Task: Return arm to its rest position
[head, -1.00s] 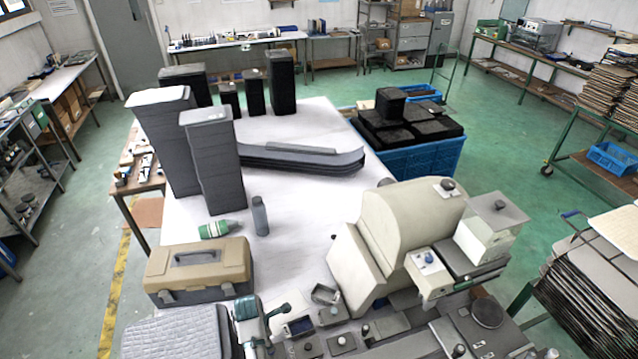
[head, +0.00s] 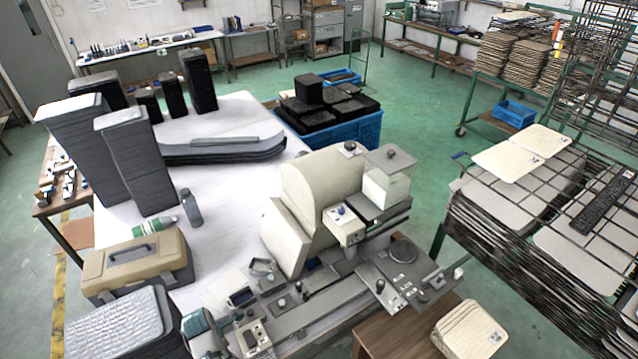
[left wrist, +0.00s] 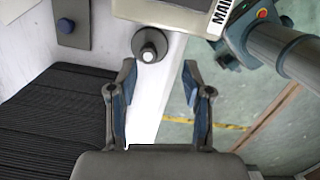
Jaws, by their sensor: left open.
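My left gripper (left wrist: 160,85) shows in the left wrist view. Its two fingers stand apart with nothing between them. A round dark knob (left wrist: 149,45) on a pale surface shows just beyond the fingertips; I cannot tell how far off it is. A dark ribbed stack (left wrist: 45,125) lies to the left of the fingers. Neither of my grippers shows in the head view, and my right gripper is in no view.
In the head view a beige machine (head: 320,190) stands on the white table (head: 230,190). A tan toolbox (head: 135,262), tall dark stacks (head: 140,165) and a blue crate (head: 345,135) stand around it. A rack (head: 520,225) with grey panels is at right. Green floor (head: 430,140) lies between.

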